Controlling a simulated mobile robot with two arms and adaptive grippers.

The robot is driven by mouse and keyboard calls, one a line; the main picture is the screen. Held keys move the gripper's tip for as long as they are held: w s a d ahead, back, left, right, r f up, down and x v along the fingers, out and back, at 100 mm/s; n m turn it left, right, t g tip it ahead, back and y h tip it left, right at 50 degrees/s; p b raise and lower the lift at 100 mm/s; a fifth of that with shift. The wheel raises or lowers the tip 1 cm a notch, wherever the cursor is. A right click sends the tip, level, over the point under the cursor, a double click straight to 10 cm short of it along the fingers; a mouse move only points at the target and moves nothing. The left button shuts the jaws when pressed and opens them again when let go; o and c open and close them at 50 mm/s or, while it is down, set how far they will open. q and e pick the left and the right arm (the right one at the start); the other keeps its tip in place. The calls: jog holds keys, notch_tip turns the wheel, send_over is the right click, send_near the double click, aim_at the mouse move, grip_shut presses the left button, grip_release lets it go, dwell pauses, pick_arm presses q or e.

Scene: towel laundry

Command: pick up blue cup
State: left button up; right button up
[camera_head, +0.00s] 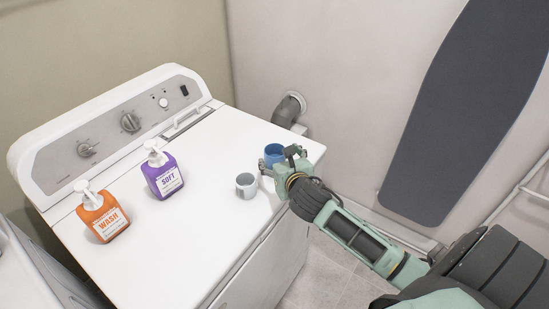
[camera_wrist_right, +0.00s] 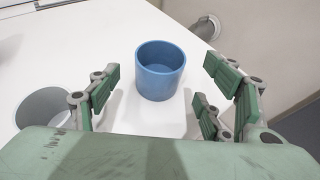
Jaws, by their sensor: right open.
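The blue cup (camera_head: 271,152) stands upright on the white washing machine's top, near its back right corner. My right gripper (camera_head: 277,166) is right at it in the head view and hides part of it. In the right wrist view the blue cup (camera_wrist_right: 160,72) stands just ahead of and between the open green-padded fingers of my right gripper (camera_wrist_right: 165,98). I see no finger touching it. My left gripper is not in view.
A grey cup (camera_head: 246,187) stands close by, left of my right gripper; it also shows in the right wrist view (camera_wrist_right: 44,106). An orange WASH bottle (camera_head: 103,216) and a purple SOFT bottle (camera_head: 163,176) stand farther left. A grey pipe (camera_head: 287,109) and wall are behind.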

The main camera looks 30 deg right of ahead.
jog(key=x, duration=0.3)
jog(key=shift+w+d+f, duration=0.15)
jog(key=shift+w+f, duration=0.05)
jog(key=shift+w, duration=0.35)
jog(key=c, duration=1.1)
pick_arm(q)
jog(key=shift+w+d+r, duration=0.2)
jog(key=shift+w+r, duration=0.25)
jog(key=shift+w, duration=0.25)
pick_arm(e)
jog(key=shift+c, duration=0.2)
